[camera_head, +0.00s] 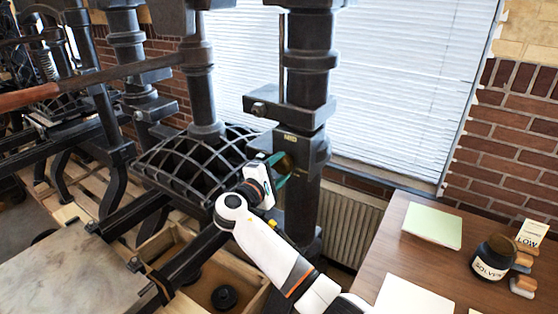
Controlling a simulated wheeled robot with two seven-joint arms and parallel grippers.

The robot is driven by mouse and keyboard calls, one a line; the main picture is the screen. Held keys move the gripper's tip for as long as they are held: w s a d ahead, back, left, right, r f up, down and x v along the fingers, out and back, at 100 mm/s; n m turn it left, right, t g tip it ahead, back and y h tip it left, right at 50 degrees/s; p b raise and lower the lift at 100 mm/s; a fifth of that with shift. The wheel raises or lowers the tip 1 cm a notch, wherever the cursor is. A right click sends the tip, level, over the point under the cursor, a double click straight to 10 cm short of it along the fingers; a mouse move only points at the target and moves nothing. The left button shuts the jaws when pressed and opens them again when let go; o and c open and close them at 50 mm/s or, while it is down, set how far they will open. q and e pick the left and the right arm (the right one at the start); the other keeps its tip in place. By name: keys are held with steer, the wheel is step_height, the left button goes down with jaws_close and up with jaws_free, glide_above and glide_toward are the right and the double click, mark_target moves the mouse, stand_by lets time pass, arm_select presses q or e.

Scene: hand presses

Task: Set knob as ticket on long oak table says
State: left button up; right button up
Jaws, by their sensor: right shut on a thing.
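My right gripper (279,168) reaches up from the bottom right to the dark press column (304,200). Its greenish fingers are shut on a dark brownish knob (288,162) on the column's front. The fingers partly cover the knob, and I cannot read its setting. A small label plate (290,137) sits just above it, too small to read. A cream ticket (531,233) stands at the right end of the long brown table (385,255); its large word reads "LOW". Smaller print above is unreadable. My left gripper is not in view.
On the table are a pale green paper stack (432,225), white sheets (412,296), a dark jar labelled like "SOLVENT" (493,258) and small wooden-backed pieces (522,284). The press's lattice casting (190,165) is left of my gripper. A wooden-handled bar (120,72) crosses the upper left.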

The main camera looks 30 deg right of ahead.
steer(key=shift+n+p, duration=1.15)
steer(key=shift+n, duration=0.35)
steer(key=o, duration=1)
steer(key=shift+c, duration=0.2)
steer(key=shift+a, duration=0.1)
steer(key=shift+s+a+f, duration=0.1)
steer(key=shift+s+a, duration=0.05)
steer(key=shift+a, duration=0.15)
steer(key=b+v, duration=0.5)
steer(key=v, duration=0.6)
